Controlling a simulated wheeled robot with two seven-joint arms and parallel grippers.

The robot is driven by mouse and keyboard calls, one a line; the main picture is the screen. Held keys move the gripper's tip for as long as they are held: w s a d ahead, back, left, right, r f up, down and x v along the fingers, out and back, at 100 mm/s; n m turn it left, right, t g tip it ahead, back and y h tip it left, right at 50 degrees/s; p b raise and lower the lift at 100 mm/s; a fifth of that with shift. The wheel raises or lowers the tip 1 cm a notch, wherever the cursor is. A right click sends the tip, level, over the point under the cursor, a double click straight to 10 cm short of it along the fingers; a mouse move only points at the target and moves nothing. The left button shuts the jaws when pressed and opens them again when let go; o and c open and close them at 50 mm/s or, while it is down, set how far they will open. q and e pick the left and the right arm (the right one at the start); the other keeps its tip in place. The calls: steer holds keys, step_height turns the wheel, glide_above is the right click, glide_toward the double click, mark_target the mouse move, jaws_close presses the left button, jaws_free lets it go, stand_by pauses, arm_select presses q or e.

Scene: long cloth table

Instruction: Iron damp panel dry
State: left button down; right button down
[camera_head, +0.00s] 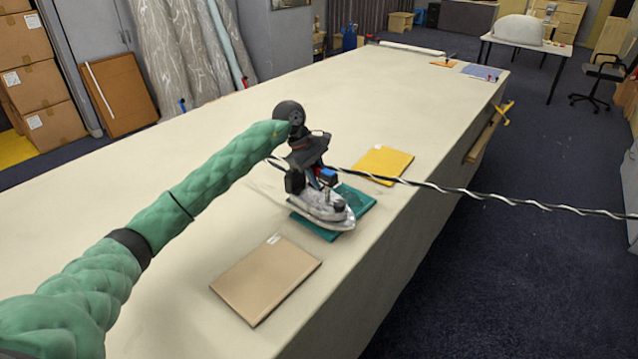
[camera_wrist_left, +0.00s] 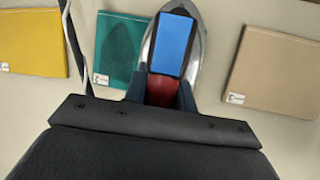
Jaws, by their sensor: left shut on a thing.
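The silver iron (camera_head: 322,207) with a blue and red handle is held in my left gripper (camera_head: 313,178). The gripper is shut on the handle (camera_wrist_left: 173,47), with a dark finger on each side. The iron is at the near side of the teal panel (camera_head: 358,199), overlapping its edge in the head view. I cannot tell whether its sole touches the panel. In the left wrist view, the teal panel (camera_wrist_left: 113,68) lies left of the iron and bears a darker, pointed, iron-shaped patch; I cannot tell if it is damp or shadow. My right gripper is not in view.
A yellow panel (camera_head: 382,163) lies beyond the teal one, and a tan panel (camera_head: 266,278) lies nearer. A black-and-white cord (camera_head: 470,190) runs right from the iron, past the table's edge. The long cloth table (camera_head: 180,240) is clear on the left.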

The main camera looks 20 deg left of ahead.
arm_select(q)
steer(key=shift+r, duration=2.3)
